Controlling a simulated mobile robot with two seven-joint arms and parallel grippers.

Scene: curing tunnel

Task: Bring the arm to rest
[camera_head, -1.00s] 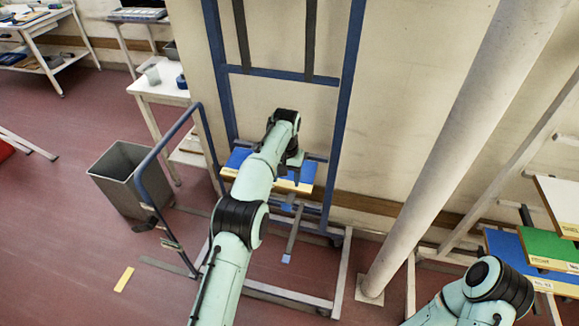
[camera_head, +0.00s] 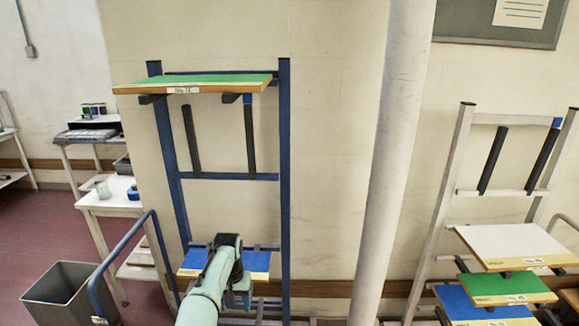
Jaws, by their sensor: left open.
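My left arm rises from the bottom of the head view, with its pale green wrist in front of a blue board with a yellow front edge (camera_head: 260,262). My left gripper (camera_head: 240,292) hangs below the wrist, partly hidden by the arm. It is open, and I see nothing held in it. The board lies on the lower supports of a blue rack (camera_head: 285,160). I cannot tell whether the gripper touches the board. My right gripper is out of view.
A green board (camera_head: 215,80) lies on the blue rack's upper supports. A grey column (camera_head: 392,150) stands to the right. Beyond it, a pale rack (camera_head: 446,190) holds white (camera_head: 510,243), green (camera_head: 495,287) and blue boards. A grey bin (camera_head: 68,292) stands at lower left.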

